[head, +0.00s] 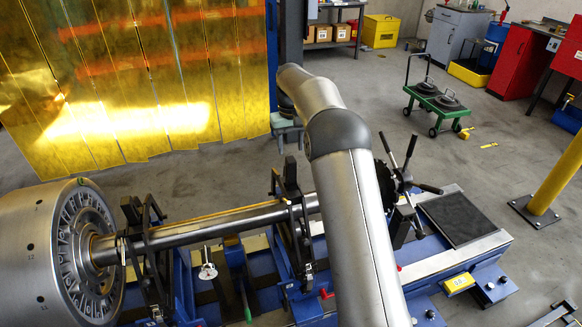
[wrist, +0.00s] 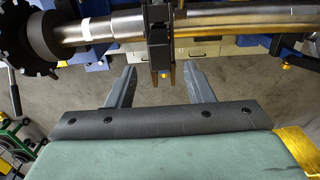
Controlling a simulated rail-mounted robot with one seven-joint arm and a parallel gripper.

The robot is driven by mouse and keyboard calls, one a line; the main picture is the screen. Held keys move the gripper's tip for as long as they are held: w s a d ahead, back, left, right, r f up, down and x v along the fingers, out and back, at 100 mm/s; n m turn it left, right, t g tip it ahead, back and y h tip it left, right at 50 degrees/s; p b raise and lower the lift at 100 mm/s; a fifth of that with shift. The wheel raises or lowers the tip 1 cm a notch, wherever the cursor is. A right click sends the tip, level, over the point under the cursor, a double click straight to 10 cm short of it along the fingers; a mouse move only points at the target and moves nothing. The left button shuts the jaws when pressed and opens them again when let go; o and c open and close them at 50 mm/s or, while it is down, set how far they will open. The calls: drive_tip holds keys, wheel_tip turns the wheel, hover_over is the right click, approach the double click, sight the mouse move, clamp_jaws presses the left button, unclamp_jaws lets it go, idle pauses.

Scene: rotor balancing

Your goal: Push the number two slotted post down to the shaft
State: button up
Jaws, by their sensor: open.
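The steel shaft (head: 215,223) lies level from the large rotor (head: 50,250) to the right. A dark slotted post (head: 290,178) stands at the shaft near its right part. Another dark post (head: 150,225) stands nearer the rotor. I can read no number on either. In the wrist view one post (wrist: 159,42) crosses the shaft (wrist: 225,20), its end toward my gripper. My gripper (wrist: 160,85) is open, a finger on each side of that post's end, with visible gaps. In the head view my gripper is mostly hidden, beyond the shaft; its greenish body (head: 286,120) shows beside my arm.
A black handwheel with spokes (head: 400,180) is right of my arm. The blue machine bed (head: 480,280) carries the supports. A yellow screen (head: 140,85) stands behind, and a green cart (head: 437,102) and yellow column (head: 555,185) are at the right. Floor lies open between.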

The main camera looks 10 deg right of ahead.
sight(291, 167)
wheel_tip(291, 167, down, 9)
drive_tip(key=shift+r+p, duration=0.1)
drive_tip(key=shift+p, duration=0.4)
